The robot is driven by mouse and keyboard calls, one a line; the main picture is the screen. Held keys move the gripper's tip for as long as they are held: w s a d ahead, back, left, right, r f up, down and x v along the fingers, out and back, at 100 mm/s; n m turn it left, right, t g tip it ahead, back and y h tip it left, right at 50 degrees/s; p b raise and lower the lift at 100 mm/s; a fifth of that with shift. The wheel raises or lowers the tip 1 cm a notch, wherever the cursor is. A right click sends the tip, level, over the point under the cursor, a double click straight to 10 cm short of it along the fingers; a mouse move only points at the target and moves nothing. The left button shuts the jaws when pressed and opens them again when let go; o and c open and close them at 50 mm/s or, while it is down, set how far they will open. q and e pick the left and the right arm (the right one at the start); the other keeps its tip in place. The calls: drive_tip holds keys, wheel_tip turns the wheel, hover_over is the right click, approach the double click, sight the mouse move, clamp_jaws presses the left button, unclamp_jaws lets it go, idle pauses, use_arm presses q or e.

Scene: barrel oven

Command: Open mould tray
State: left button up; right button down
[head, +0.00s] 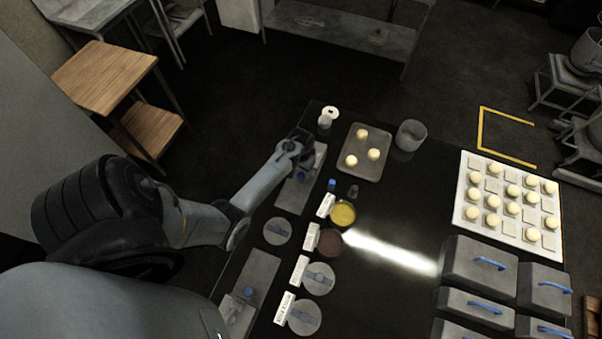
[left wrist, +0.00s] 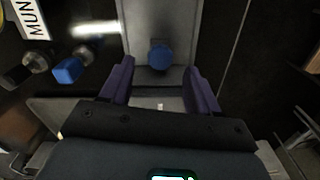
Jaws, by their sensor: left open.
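A long grey metal tray (head: 293,195) lies on the dark table at the left, partly hidden by my left arm and gripper. In the left wrist view its flat grey surface (left wrist: 160,18) carries a round blue knob (left wrist: 160,57). My left gripper (head: 305,148) is over the far end of this tray. In the left wrist view the purple fingers of the left gripper (left wrist: 160,70) are apart, one on each side of the knob's near edge. I cannot tell whether they touch it. My right gripper is not in view.
A similar grey tray (head: 262,266) lies nearer. Labelled round containers, including a yellow-filled bowl (head: 343,214), stand right of the trays. The table's middle is clear.

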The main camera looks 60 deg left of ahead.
sight(301, 175)
use_arm(q)
drive_tip(key=shift+f, duration=1.65)
clamp_jaws()
